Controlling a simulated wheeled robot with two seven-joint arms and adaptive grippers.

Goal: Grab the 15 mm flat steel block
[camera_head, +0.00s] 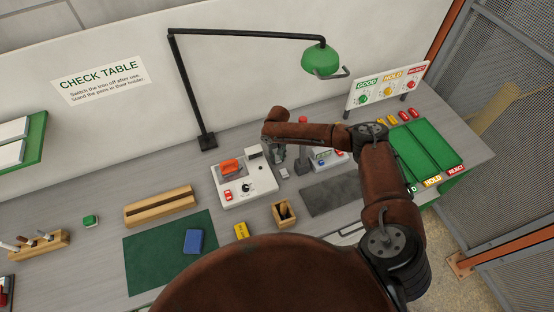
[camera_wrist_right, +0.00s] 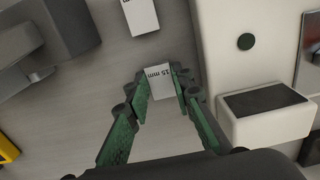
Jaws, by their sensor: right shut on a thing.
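The steel block marked "15 mm" (camera_wrist_right: 158,72) is a small pale flat block, seen in the right wrist view between the fingertips of my right gripper (camera_wrist_right: 159,84). The green-padded fingers are shut on it, one on each side. A second pale block (camera_wrist_right: 140,14) lies on the table at the top of the wrist view, apart from the gripper. My left gripper is not in view.
A white device with a dial (camera_head: 246,187) stands left of the gripper. A dark grey stand (camera_head: 303,164) is close on its right. A wooden box (camera_head: 284,213) and a dark grey mat (camera_head: 331,195) lie nearer. A green lamp (camera_head: 320,60) hangs above.

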